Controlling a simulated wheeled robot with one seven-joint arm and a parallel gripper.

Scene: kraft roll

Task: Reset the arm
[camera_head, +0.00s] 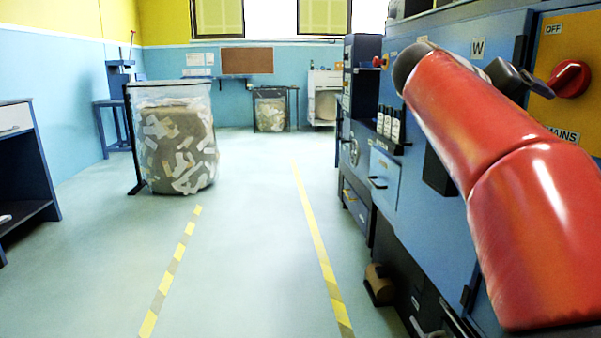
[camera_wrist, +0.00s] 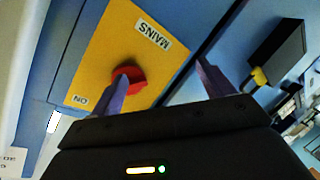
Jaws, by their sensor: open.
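My red arm (camera_head: 500,150) reaches up from the lower right in the head view, in front of the blue machine. My gripper (camera_head: 520,80) shows there as a dark shape partly behind the arm, left of the red mains knob (camera_head: 569,79). In the wrist view my gripper (camera_wrist: 163,82) has its two fingers apart with nothing held between them. The red knob (camera_wrist: 132,77) on the yellow panel (camera_wrist: 100,60) appears behind and beside the left finger. Whether that finger touches the knob cannot be told.
The blue machine (camera_head: 400,215) fills the right side. A clear bin of paper scraps (camera_head: 178,150) stands left of the yellow-striped floor lane (camera_head: 313,235). A dark shelf unit (camera_head: 30,165) stands at the far left. The floor between the stripes is clear.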

